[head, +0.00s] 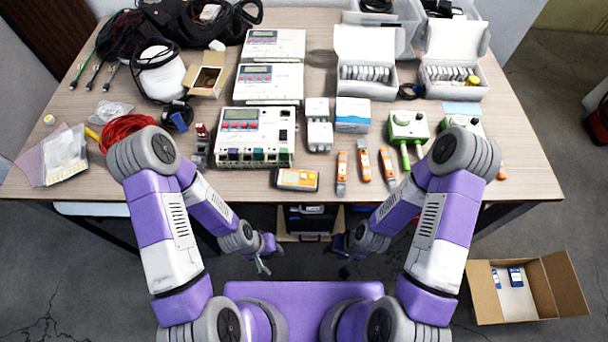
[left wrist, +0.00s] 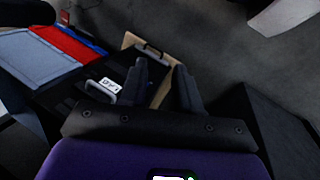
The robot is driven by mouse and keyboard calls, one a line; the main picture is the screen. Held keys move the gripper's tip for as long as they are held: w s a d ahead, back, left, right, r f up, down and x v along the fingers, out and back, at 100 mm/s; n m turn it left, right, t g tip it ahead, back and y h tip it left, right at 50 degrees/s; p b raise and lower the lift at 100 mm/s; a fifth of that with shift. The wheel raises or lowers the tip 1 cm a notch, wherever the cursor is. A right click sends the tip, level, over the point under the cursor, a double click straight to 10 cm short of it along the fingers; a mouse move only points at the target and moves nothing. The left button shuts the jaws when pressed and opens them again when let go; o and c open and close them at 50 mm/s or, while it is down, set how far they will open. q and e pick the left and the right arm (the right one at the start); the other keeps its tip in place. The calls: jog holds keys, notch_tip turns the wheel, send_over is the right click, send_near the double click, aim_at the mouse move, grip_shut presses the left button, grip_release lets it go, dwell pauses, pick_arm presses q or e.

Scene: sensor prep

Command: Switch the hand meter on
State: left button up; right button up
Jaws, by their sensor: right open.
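An orange hand-held device with a pale display face, seemingly the hand meter (head: 297,179), lies flat at the table's front edge, left of the middle. Its switch and whether its screen is lit are too small to tell. My left gripper (head: 266,257) hangs below and in front of the table edge, apart from the meter. In the left wrist view its two fingers (left wrist: 162,85) stand apart with nothing between them. My right gripper (head: 342,257) also hangs below the edge, open and empty.
Several slim orange tools (head: 364,167) lie right of the meter. A large white instrument (head: 258,137) stands behind it. Green-and-white devices (head: 408,127) stand farther right. A red cable coil (head: 128,130) lies left. An open cardboard box (head: 530,289) is on the floor.

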pick_arm(q)
grip_shut()
dwell(1.4)
